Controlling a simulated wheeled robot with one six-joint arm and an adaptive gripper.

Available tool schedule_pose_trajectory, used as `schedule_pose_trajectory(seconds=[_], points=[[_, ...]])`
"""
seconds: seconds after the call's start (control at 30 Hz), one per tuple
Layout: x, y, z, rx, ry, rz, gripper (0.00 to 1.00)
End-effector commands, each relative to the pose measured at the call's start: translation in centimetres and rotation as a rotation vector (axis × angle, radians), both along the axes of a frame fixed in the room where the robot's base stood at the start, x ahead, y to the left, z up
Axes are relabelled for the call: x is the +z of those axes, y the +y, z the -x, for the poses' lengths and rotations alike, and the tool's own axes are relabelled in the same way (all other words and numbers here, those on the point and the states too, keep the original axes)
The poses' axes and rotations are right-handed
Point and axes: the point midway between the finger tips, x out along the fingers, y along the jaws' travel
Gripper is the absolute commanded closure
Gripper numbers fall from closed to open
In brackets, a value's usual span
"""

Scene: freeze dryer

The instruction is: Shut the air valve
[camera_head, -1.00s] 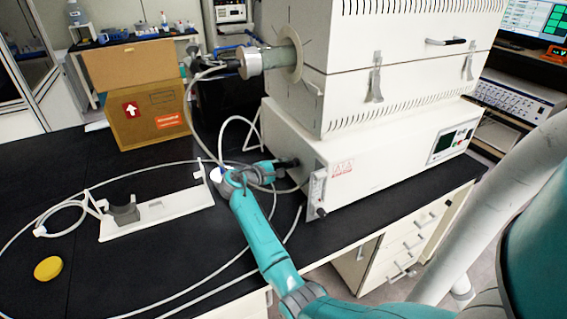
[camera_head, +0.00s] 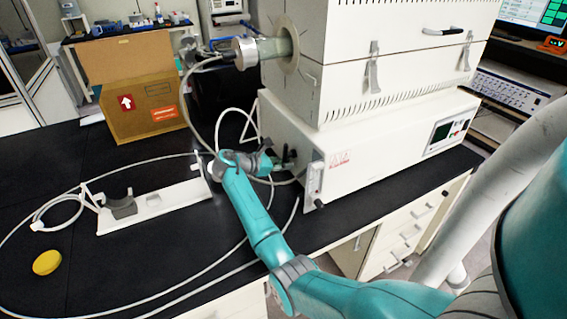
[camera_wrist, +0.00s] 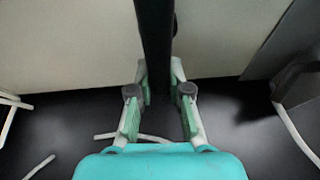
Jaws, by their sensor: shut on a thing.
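The air valve (camera_head: 287,157) is a small dark fitting low on the left side of the white furnace base. My arm reaches over the bench to it from the front. My gripper (camera_head: 270,160) is beside the valve, partly hidden by my own wrist in the head view. In the wrist view, a dark upright bar, which looks like the valve's handle (camera_wrist: 155,45), stands between the two green-padded fingers of my gripper (camera_wrist: 160,82). The fingers are shut on it. Where the handle joins the valve body is not clear.
The white furnace (camera_head: 375,60) stands on its base (camera_head: 385,140) right of my gripper. A flowmeter (camera_head: 315,178) is on the base's front corner. Thin white hoses loop over the black bench (camera_head: 110,260). A white stand (camera_head: 160,205), yellow disc (camera_head: 47,262) and cardboard box (camera_head: 130,75) are to the left.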

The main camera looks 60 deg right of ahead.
Motion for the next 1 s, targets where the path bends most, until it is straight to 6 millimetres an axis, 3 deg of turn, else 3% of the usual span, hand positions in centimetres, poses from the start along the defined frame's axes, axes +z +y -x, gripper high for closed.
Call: schedule_pose_trajectory(seconds=[0.33,0.83,0.87,0.9,0.93,1.0], points=[[-0.08,0.26,0.36,0.0,0.099,-0.062,1.0],[-0.09,0.29,0.42,0.0,0.113,-0.069,1.0],[-0.09,0.29,0.42,0.0,0.113,-0.069,0.75],[-0.09,0.29,0.42,0.0,0.113,-0.069,0.65],[-0.09,0.29,0.42,0.0,0.113,-0.069,0.57],[-0.07,0.28,0.42,-0.001,0.112,-0.069,0.56]])
